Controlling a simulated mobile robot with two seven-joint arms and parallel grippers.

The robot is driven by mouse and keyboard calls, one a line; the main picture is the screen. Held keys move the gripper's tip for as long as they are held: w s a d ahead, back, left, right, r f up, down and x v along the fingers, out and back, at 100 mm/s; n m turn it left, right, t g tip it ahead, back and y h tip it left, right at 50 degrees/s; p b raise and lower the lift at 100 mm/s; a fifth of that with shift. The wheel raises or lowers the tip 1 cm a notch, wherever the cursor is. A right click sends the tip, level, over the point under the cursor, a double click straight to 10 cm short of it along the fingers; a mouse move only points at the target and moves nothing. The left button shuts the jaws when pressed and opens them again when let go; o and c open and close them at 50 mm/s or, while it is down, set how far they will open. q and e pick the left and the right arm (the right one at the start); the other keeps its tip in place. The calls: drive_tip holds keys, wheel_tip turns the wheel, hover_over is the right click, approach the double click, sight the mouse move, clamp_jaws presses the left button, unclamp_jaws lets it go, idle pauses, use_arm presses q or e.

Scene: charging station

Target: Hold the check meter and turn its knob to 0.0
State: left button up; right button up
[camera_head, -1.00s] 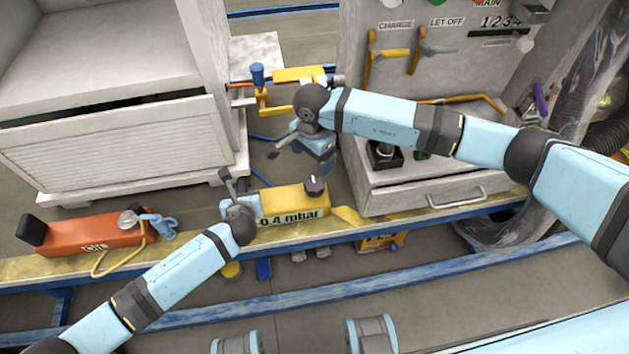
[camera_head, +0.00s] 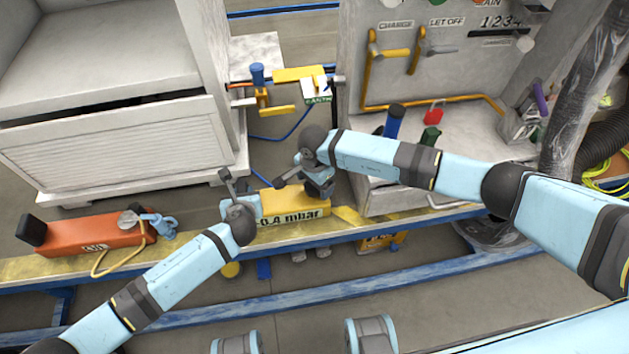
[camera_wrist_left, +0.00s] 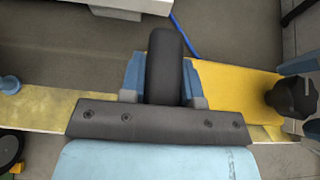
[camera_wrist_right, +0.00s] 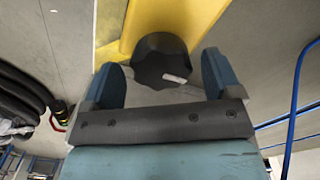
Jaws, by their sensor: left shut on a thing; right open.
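The check meter (camera_head: 290,205) is a yellow box lying on the yellow bench, its label reading 0.4 mbar in the head view. My left gripper (camera_wrist_left: 163,80) is shut on the black handle (camera_wrist_left: 165,60) at the meter's left end. The meter's black knob (camera_wrist_right: 160,60) shows in the right wrist view with a white pointer mark; the right arm hides it in the head view. My right gripper (camera_wrist_right: 165,80) is open, with its fingers on either side of the knob. Whether they touch it I cannot tell. The knob (camera_wrist_left: 292,97) also shows at the right of the left wrist view.
An orange box (camera_head: 90,235) with a yellow hose and blue clamp lies on the bench to the left. A grey panel cabinet (camera_head: 460,150) with a red padlock (camera_head: 433,115) stands to the right. A white cabinet (camera_head: 120,140) stands behind.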

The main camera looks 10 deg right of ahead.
use_arm(q)
drive_tip(key=shift+s+a+f, duration=0.1)
drive_tip(key=shift+f, duration=0.2)
use_arm(e)
drive_tip(key=c, duration=0.9)
drive_tip(key=shift+m, duration=0.3)
drive_tip(key=m, duration=0.4)
drive_tip(key=shift+m, duration=0.3)
drive_tip(key=m, duration=0.4)
drive_tip(key=shift+f, duration=0.1)
drive_tip(key=m, duration=0.4)
drive_tip(key=shift+s, duration=0.1)
use_arm(q)
drive_tip(key=shift+a, duration=0.1)
use_arm(e)
drive_tip(key=m, duration=0.3)
drive_tip(key=shift+m, duration=0.4)
drive_tip(key=m, duration=0.6)
drive_tip(key=shift+m, duration=0.3)
